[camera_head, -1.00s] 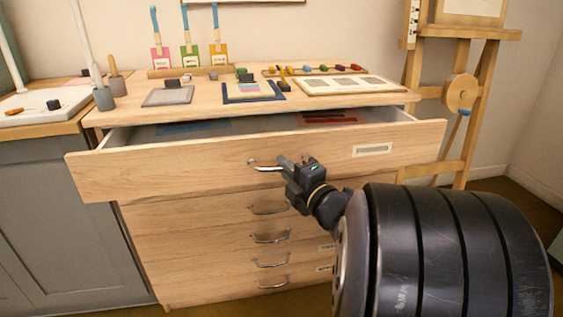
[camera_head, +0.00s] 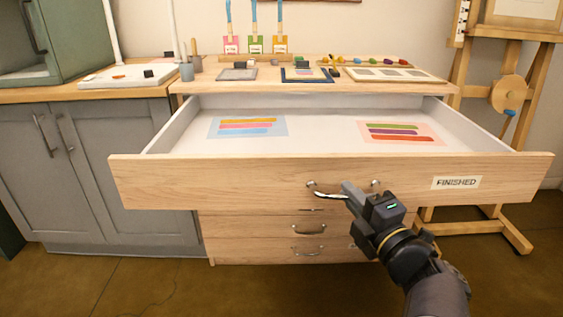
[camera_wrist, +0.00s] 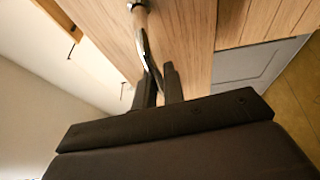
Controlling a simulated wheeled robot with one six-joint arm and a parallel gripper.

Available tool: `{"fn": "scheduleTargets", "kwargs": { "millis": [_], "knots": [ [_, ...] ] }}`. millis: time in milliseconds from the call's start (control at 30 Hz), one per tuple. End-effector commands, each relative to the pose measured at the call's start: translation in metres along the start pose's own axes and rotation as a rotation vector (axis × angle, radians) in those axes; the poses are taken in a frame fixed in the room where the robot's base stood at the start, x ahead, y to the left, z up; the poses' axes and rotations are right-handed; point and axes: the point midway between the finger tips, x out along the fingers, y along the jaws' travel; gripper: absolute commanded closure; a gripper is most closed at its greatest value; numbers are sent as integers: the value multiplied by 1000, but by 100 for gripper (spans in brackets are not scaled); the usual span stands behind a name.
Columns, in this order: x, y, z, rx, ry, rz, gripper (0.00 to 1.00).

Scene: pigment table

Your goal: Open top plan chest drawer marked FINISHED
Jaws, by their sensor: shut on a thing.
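The top drawer (camera_head: 240,181) of the plan chest, with a label reading FINISHED (camera_head: 456,183) on its front at the right, is pulled far out. Two striped sheets lie inside it, one on blue paper (camera_head: 247,126) and one on pink paper (camera_head: 402,132). My gripper (camera_head: 347,192) is shut on the drawer's metal handle (camera_head: 325,195), in front of the drawer face. In the wrist view the two fingers (camera_wrist: 159,88) close around the curved handle (camera_wrist: 146,50). Part of the handle is hidden behind the gripper.
Lower drawers (camera_head: 260,228) of the chest are shut. The chest top (camera_head: 215,86) holds brushes, frames and pigment pieces. Grey cabinets (camera_head: 95,165) stand at the left, a wooden easel (camera_head: 475,95) at the right. The floor (camera_head: 150,285) in front at the left is clear.

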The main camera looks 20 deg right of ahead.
Motion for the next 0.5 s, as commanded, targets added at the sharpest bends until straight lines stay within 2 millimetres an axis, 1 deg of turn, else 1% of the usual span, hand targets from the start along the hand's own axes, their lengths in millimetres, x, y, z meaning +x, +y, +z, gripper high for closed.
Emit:
{"fn": "scheduleTargets", "kwargs": {
  "millis": [467,500],
  "knots": [
    [0,-1,0,0,0,-2,100],
    [0,-1,0,0,0,-2,87]
  ]
}}
